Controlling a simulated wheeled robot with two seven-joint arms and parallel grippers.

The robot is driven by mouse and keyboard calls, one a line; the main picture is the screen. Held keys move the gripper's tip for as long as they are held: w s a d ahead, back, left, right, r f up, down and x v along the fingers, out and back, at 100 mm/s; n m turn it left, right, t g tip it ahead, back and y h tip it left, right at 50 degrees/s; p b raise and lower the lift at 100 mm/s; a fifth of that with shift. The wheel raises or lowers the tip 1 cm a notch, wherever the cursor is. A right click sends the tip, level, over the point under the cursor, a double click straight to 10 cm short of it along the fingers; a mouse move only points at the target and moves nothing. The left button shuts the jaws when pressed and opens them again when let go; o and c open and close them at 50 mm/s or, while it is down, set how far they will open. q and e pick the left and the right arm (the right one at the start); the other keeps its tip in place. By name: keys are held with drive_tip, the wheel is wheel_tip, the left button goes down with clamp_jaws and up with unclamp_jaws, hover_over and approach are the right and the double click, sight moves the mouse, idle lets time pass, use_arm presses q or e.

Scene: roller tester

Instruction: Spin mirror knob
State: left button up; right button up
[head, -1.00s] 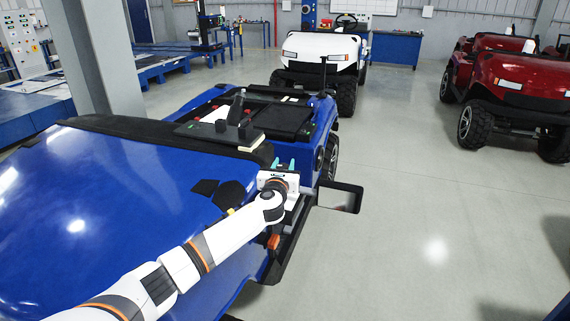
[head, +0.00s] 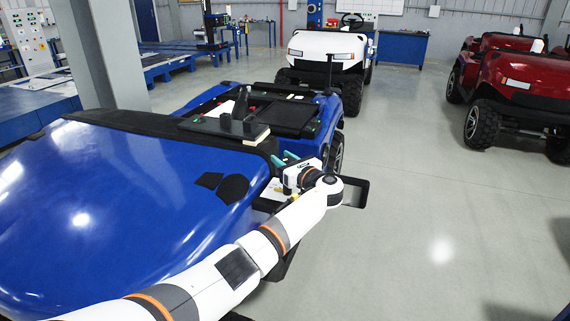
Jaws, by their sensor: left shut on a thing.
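My left gripper (head: 285,157) reaches in from the left at the right side of the blue vehicle (head: 120,185), beside its dark console. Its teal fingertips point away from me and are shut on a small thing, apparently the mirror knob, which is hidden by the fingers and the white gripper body. A black rectangular frame, seemingly the side mirror (head: 361,197), sticks out to the right of the vehicle, partly covered by my wrist. My right gripper is not in view.
A black control panel with a lever (head: 240,108) stands on the blue vehicle close to the gripper. A white cart (head: 322,50) stands behind, and red carts (head: 520,75) stand at the right. The grey floor (head: 420,190) between is clear.

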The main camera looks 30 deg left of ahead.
use_arm(q)
drive_tip(key=shift+n+g+y, duration=0.3)
drive_tip(key=shift+n+g, duration=0.2)
drive_tip(key=shift+g, duration=0.2)
drive_tip(key=o, duration=1)
drive_tip(key=shift+r, duration=0.15)
wheel_tip(320, 180, up, 10)
drive_tip(key=shift+f+b, duration=0.1)
drive_tip(key=shift+b, duration=0.9)
drive_tip(key=shift+f, duration=0.15)
